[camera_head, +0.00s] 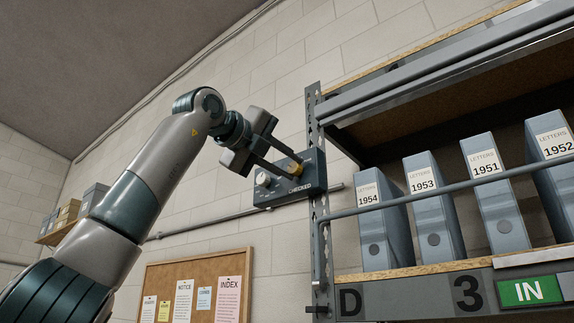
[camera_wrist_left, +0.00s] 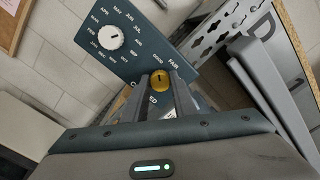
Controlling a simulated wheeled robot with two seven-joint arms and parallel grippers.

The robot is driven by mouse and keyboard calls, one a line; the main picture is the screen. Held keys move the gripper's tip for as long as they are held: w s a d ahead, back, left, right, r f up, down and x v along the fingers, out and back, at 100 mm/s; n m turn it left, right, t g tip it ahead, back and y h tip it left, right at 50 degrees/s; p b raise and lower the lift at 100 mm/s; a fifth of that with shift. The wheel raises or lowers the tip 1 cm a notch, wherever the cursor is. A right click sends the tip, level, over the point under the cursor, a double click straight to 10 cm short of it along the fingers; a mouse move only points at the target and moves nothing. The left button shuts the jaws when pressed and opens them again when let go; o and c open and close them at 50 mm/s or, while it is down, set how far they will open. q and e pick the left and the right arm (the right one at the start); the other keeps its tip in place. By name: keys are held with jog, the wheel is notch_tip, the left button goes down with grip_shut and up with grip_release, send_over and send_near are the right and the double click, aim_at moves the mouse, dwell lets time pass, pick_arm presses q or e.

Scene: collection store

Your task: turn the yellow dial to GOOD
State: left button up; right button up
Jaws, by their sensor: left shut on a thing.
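The yellow dial (camera_head: 296,168) sits on a dark panel (camera_head: 312,182) fixed to the rack's upright. In the left wrist view the yellow dial (camera_wrist_left: 160,78) shows between my fingertips, with the words GOOD and FAIR printed beyond it on the panel (camera_wrist_left: 133,62). My left gripper (camera_head: 292,171) is shut on the yellow dial, its fingers at either side. A short dark mark shows on the dial's face, but I cannot tell which word it points at. The fingers hide part of the lower lettering. My right gripper is in neither view.
A white dial (camera_head: 263,179), ringed by month names, is on the same panel, left of the yellow one. A shelf (camera_head: 430,268) with several blue letter boxes (camera_head: 432,208) and a grey rail (camera_head: 440,190) stand to the right. A cork board (camera_head: 180,272) hangs below.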

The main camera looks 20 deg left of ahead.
pick_arm(q)
jog(key=shift+r, duration=0.1)
jog(key=o, duration=1)
jog(key=shift+a, duration=0.1)
jog(key=shift+s+a+f+b, duration=0.1)
jog(key=shift+s+f+b, duration=0.1)
jog(key=shift+s+b, duration=0.2)
jog(key=b+v, duration=0.5)
jog(key=v, duration=1.1)
jog(key=shift+s+a+r+b, duration=0.15)
jog(key=shift+s+b, duration=0.15)
jog(key=shift+b, duration=0.1)
